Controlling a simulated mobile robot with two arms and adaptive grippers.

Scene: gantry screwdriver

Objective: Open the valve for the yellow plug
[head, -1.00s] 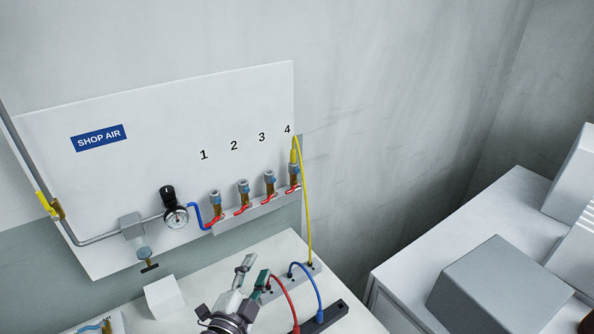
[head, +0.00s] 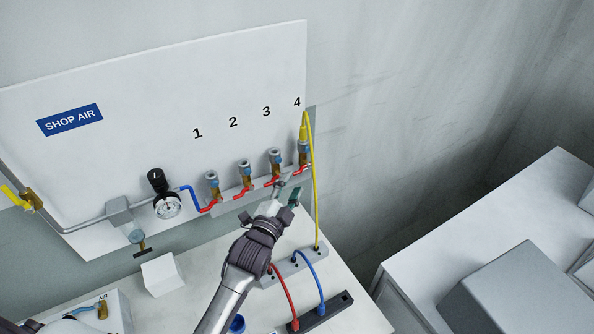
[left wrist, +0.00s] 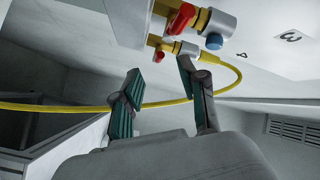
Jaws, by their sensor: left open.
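The yellow plug (head: 303,133) stands in the fitting of valve 4 (head: 304,158), at the right end of the manifold under the number 4. Its yellow hose hangs down to a grey block on the table. Valve 4's red handle (head: 300,170) is partly hidden by my left gripper (head: 289,189), which is open and empty just below it. In the left wrist view, my gripper's open fingers (left wrist: 160,75) are below the valve, and a red handle (left wrist: 158,56) shows just beyond their tips. I cannot tell whether they touch it. My right gripper is not in view.
Valves 1, 2 and 3 (head: 275,163) stand in the same row, close to the left of my gripper. Red and blue hoses (head: 310,279) arch over the table below. A pressure gauge (head: 167,206) and white cube (head: 162,274) are left.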

